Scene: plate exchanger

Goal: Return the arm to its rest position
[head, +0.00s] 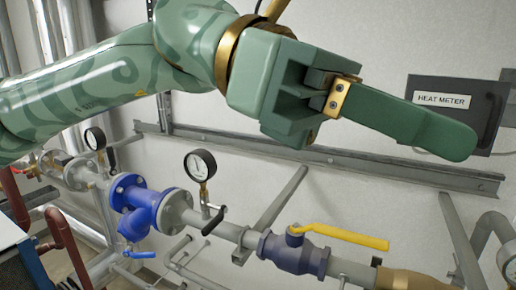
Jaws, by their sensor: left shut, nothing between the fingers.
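My left arm comes in from the upper left across the top of the head view. Its green gripper (440,135) is shut and empty, with the fingers pointing right and slightly down. The gripper is raised in front of the wall, and its fingertips overlap the lower left of the heat meter box in the picture. It appears to touch nothing, though the depth is hard to judge. My right gripper is not in view.
A dark box labelled HEAT METER (480,92) is on the wall at right. Below run a pipe with a blue strainer (143,208), a pressure gauge (200,166) and a valve with a yellow lever (345,236). A metal rail (400,171) crosses the wall.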

